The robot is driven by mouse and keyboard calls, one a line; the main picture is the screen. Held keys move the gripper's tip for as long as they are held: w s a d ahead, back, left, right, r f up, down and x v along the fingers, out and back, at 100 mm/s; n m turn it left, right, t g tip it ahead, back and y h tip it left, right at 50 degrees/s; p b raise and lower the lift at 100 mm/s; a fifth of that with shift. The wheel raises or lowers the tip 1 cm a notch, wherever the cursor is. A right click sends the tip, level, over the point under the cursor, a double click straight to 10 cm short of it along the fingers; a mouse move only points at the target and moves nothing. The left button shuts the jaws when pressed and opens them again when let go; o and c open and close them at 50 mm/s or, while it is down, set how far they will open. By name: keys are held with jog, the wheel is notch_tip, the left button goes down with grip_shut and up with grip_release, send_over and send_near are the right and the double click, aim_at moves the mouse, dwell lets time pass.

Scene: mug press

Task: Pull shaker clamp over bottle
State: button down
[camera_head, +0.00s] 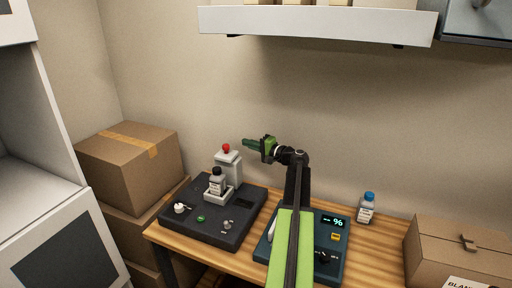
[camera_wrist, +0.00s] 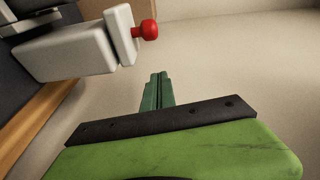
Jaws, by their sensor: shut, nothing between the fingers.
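A dark shaker (camera_head: 190,215) stands on the left of the wooden table. A dark-capped bottle (camera_head: 217,183) sits upright in its light holder (camera_head: 212,198). The pale grey clamp (camera_head: 230,165) with a red knob (camera_head: 226,148) stands behind the bottle, apart from its cap. In the wrist view, the clamp (camera_wrist: 70,52) and red knob (camera_wrist: 146,29) are at the upper left. My gripper (camera_head: 245,142) is shut and empty, in the air to the right of the knob. Its green fingers (camera_wrist: 158,78) are together in the wrist view, apart from the knob.
A teal device (camera_head: 333,245) with a lit display stands right of the shaker, partly behind my arm. A blue-capped bottle (camera_head: 366,208) stands farther right. Cardboard boxes (camera_head: 130,165) (camera_head: 460,250) flank the table. A white shelf (camera_head: 315,24) hangs above.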

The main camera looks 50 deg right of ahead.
aim_at(230, 159)
jog(key=shift+w+a+f, duration=0.15)
jog(key=shift+w+a, duration=0.7)
jog(key=shift+a, duration=0.2)
jog(key=shift+w+a+f, duration=0.1)
jog(key=shift+w+a, duration=0.7)
jog(key=shift+a, duration=0.2)
jog(key=shift+a, duration=0.1)
jog(key=a, duration=0.2)
jog(key=s+a, duration=0.1)
jog(key=a, duration=0.2)
jog(key=shift+s+a, duration=0.35)
